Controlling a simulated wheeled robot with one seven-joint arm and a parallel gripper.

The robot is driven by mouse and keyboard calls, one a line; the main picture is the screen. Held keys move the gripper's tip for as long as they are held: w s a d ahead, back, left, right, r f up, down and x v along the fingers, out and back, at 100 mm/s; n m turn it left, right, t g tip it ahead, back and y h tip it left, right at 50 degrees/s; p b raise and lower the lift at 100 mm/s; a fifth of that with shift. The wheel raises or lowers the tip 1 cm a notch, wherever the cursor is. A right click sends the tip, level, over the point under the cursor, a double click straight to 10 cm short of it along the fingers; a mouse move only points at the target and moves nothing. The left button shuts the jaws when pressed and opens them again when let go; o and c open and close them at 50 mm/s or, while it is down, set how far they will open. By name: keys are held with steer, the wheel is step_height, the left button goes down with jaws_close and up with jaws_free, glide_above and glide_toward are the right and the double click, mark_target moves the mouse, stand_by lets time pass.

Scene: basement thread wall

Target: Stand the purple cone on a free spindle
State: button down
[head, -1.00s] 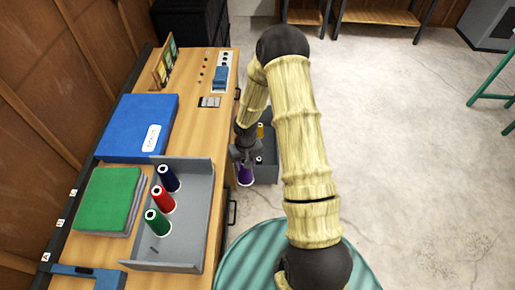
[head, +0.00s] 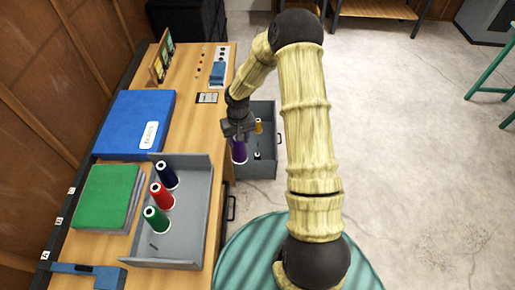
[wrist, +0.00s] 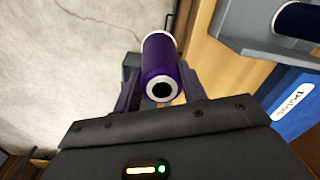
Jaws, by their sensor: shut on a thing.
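The purple cone (head: 239,152) is between the fingers of my gripper (head: 238,132), held above the open drawer's left side near the bench edge. In the wrist view the purple cone (wrist: 160,62) sits between both fingers (wrist: 160,88), its white-ringed hole facing the camera. A grey tray (head: 196,215) on the bench holds a navy cone (head: 167,176), a red cone (head: 162,197) and a green cone (head: 156,221) in a row. A bare dark spindle (head: 153,246) stands in the tray near the green cone.
The open drawer (head: 266,172) holds a yellow cone (head: 259,127) and a small black-and-white item (head: 257,156). A blue binder (head: 135,122) and green books (head: 105,197) lie left of the tray. The tray has raised walls; its right part is clear.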

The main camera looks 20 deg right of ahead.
steer(key=s+f, duration=0.4)
steer(key=f, duration=0.6)
steer(key=s+f, duration=0.4)
steer(key=f, duration=0.6)
steer(key=shift+s+f, duration=0.2)
steer(key=shift+f, duration=0.05)
